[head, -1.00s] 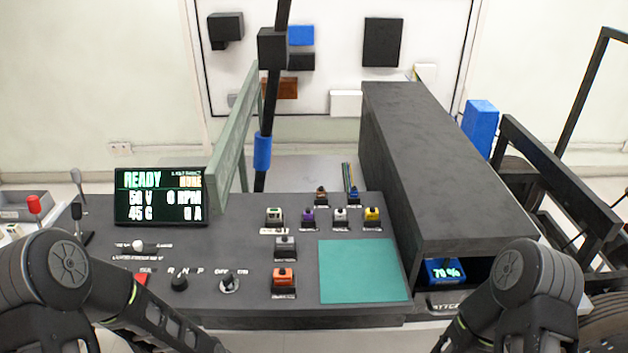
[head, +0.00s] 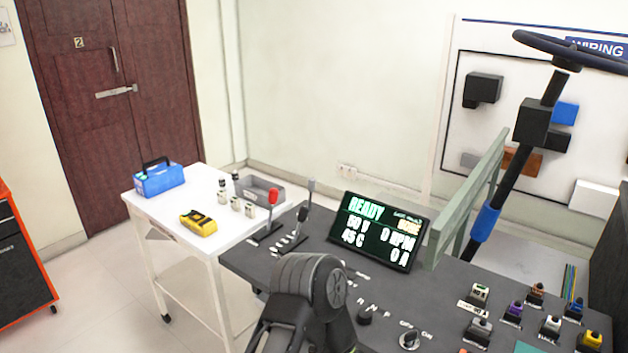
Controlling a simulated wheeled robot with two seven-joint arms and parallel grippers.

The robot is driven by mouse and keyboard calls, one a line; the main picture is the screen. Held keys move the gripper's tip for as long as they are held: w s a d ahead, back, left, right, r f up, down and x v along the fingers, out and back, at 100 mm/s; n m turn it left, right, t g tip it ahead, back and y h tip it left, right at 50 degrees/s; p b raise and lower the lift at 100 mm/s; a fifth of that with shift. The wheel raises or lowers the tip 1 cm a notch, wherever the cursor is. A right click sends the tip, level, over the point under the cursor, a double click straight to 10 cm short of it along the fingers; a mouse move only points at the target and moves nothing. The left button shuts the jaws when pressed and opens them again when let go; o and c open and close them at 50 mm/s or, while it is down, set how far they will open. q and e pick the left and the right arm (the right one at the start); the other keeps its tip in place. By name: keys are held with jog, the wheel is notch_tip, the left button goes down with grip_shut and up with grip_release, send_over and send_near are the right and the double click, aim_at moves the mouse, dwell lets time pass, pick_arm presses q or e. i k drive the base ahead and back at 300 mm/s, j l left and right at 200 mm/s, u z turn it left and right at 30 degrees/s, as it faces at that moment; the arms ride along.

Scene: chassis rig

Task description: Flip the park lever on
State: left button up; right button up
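Two upright levers stand at the left end of the dark console (head: 330,270) in the head view. One lever (head: 271,210) has a red knob and a dark base. The other lever (head: 306,205) is dark with a grey tip and stands to its right. I cannot read a label that tells which is the park lever. My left arm rises at the bottom centre, in front of the console, and only its upper links show. Neither of my grippers is in view.
A lit display (head: 378,232) reads READY right of the levers. A white cart (head: 150,215) at left carries a blue toolbox (head: 158,180), a yellow meter (head: 198,222) and a grey tray (head: 262,192). A rotary OFF/ON switch (head: 409,339) and several coloured connectors sit on the console.

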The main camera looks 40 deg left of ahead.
aim_at(273, 194)
jog(key=i+j+u, duration=0.1)
jog(key=u, duration=1.45)
jog(key=i+j+z, duration=0.15)
jog(key=j+z, duration=0.25)
jog(key=j, duration=0.2)
jog(key=i+j+z, duration=0.1)
jog(key=j+z, duration=0.3)
jog(key=j, duration=0.25)
